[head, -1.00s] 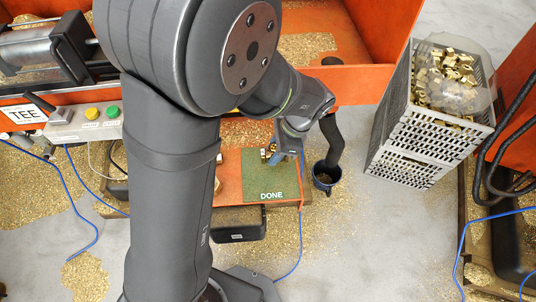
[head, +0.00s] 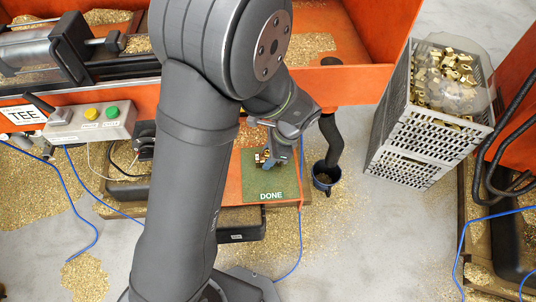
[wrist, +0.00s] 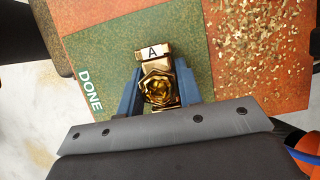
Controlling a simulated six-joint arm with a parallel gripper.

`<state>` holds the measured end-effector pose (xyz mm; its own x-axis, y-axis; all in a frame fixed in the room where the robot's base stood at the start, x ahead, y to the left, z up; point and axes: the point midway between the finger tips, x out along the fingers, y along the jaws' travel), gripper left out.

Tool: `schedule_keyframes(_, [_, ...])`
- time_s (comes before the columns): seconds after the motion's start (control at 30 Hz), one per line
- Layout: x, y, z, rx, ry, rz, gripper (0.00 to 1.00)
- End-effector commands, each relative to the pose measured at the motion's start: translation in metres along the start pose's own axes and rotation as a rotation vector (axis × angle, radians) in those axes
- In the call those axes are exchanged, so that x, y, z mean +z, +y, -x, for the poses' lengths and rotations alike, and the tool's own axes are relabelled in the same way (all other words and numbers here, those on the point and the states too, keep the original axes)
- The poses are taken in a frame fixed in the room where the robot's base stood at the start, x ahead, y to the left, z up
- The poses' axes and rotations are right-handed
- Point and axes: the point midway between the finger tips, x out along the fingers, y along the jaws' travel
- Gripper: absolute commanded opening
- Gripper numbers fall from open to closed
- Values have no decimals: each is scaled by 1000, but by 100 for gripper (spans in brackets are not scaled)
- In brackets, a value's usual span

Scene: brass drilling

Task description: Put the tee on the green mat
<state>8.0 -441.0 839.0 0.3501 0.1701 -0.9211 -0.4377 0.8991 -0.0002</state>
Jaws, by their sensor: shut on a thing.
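The tee (wrist: 157,86) is a shiny brass fitting with a hexagonal opening and a letter A on one end. My gripper (wrist: 159,82) is shut on it, with a blue finger on each side. In the head view the tee (head: 261,158) shows small beside my gripper (head: 270,158), over the upper part of the green mat (head: 263,187) marked DONE. The mat (wrist: 105,68) lies behind and around the tee in the wrist view. I cannot tell whether the tee touches the mat.
The mat lies on an orange bench (head: 232,188). Brass chips (wrist: 256,35) lie to the right of the mat in the wrist view. A dark cup (head: 325,178) with a hose stands right of the bench. A grey crate (head: 425,125) of brass parts is farther right.

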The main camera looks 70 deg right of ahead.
Motion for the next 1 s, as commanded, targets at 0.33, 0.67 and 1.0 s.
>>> schedule_keyframes(0.33, [0, 0, 0, 0, 0, 0, 54])
schedule_keyframes(0.67, [0, 0, 31, -3, 3, 0, 54])
schedule_keyframes(1.0, [1, 0, 101, -3, 2, 0, 54])
